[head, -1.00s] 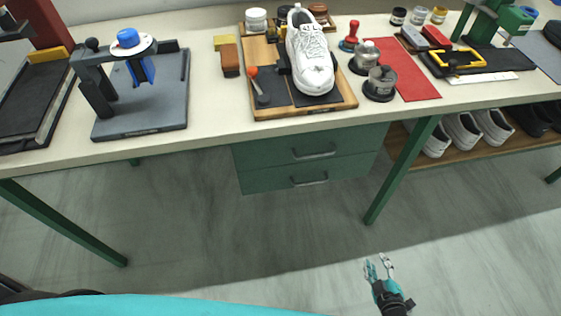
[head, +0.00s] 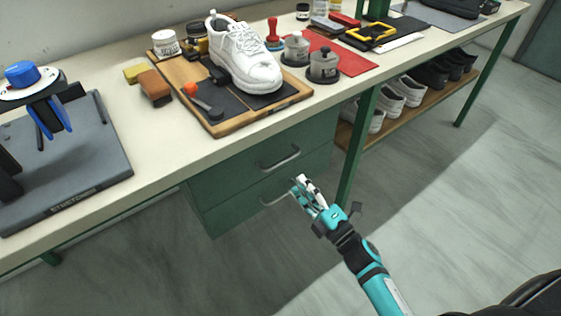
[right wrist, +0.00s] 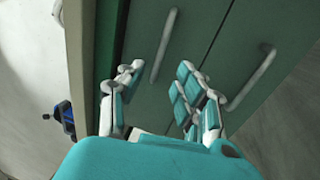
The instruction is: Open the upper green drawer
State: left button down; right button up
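The upper green drawer (head: 232,176) is closed under the worktable, with a grey bar handle (head: 281,160). Its front (right wrist: 192,40) and handle (right wrist: 164,45) also show in the right wrist view. The lower green drawer (head: 232,213) is closed below it, its handle (right wrist: 250,80) to the right in the wrist view. My right gripper (head: 302,184) is open and empty, in front of the drawers near the right end of the lower handle. In the right wrist view, the upper handle appears ahead, between its parted fingers (right wrist: 160,72). My left gripper is out of view.
The worktable (head: 160,165) overhangs the drawers. A white shoe (head: 245,58) on a wooden board (head: 225,128) stands above them. A green table leg (head: 357,150) is right of the drawers, beside a low shelf (head: 400,115) with shoes. The floor in front is clear.

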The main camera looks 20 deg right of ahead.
aim_at(282, 160)
jog(key=x, duration=0.9)
jog(key=shift+w, duration=0.25)
jog(key=shift+c, duration=0.3)
grip_shut()
